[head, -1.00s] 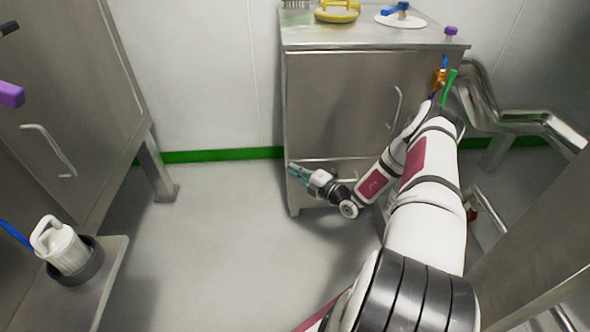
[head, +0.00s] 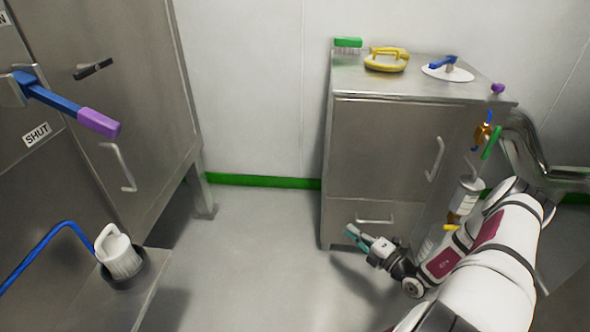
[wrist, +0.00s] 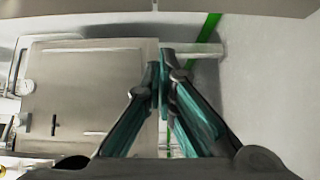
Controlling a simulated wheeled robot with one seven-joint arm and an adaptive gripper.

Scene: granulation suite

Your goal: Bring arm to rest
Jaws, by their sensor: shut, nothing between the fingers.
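My gripper (head: 352,233) is at the end of my white and dark red arm, low at the right of the head view. It is in front of the lower drawer of the steel cabinet (head: 385,150), and I cannot tell the gap between them. In the wrist view my gripper (wrist: 163,62) has its two teal-padded fingers together at the tips, with nothing between them.
On the cabinet top are a green brush (head: 348,43), a yellow-handled tool (head: 386,60) and a blue-handled disc (head: 447,70). At left, a blue lever with a purple grip (head: 98,122) juts from a steel unit. A white-capped container (head: 118,253) stands below. Floor between is clear.

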